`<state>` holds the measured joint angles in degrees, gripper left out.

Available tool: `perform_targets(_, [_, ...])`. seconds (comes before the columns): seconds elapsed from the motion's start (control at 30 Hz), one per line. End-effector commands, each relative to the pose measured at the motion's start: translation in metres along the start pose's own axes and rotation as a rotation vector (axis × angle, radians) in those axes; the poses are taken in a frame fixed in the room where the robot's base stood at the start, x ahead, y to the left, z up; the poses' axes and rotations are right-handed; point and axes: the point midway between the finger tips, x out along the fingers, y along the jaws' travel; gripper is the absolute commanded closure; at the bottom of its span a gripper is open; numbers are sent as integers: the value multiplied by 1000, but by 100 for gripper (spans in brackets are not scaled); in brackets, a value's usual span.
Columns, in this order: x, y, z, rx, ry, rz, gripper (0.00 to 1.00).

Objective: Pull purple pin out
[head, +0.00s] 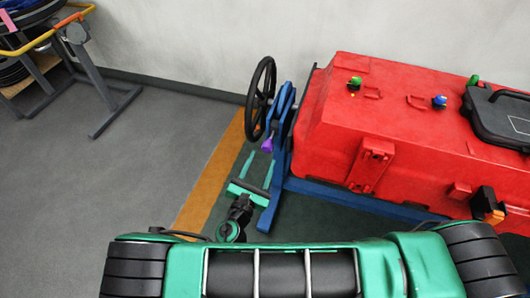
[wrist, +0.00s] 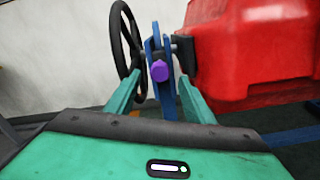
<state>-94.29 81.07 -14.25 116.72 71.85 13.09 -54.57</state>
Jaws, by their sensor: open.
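The purple pin (head: 267,145) sits at the blue bracket (head: 284,105) beside the black handwheel (head: 261,98), left of the red tank. In the wrist view the purple pin (wrist: 159,71) shows its faceted head, facing the camera, in front of the blue bracket (wrist: 166,98). My gripper (head: 262,162) is open, with its green fingers pointing toward the pin. In the wrist view my gripper (wrist: 155,98) has one finger on each side of the pin's line, and the pin head appears beyond and above the fingertips, apart from them. The pin's shaft is hidden.
The red tank (head: 330,110) stands on a blue frame (head: 345,195) to the right. The black handwheel (wrist: 127,50) is close on the left in the wrist view. A cart (head: 85,65) stands at the far left. Grey floor (head: 130,170) between is clear.

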Motion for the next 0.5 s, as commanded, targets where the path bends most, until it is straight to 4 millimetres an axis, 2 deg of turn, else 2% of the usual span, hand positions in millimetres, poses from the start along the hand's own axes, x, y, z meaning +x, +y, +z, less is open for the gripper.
perform_targets(0.1, [-19, 1, 0, 1, 1, 2, 52])
perform_targets(0.2, [-30, 1, 0, 1, 0, 2, 52])
perform_targets(0.5, [-39, 0, 0, 1, 0, 0, 52])
